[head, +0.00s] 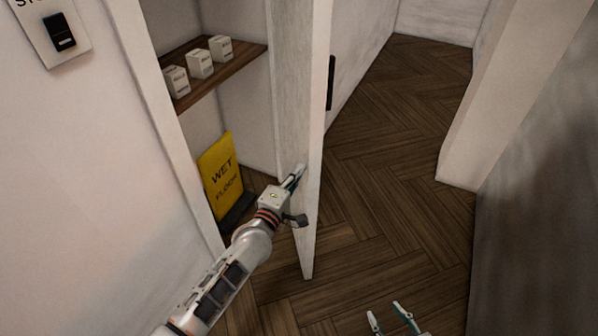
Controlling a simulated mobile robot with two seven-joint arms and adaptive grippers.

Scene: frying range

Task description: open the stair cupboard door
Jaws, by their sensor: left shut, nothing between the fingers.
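The white stair cupboard door (314,120) stands ajar, swung out from its frame, so the cupboard inside shows to its left. A dark handle (331,83) is on its right-hand, outer side. My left gripper (297,173) is shut and empty, at the inner side of the door near its free edge, low down. I cannot tell whether it touches the door. My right gripper (390,318) is low at the bottom edge of the view, over the floor and apart from the door, with its fingers spread and nothing between them.
A shelf (230,70) inside holds 3 small white boxes (200,64). A yellow wet-floor sign (221,176) stands below it. A switch plate (57,33) is on the left wall. A wall end (500,95) stands at right. The wooden floor (400,150) beyond the door is clear.

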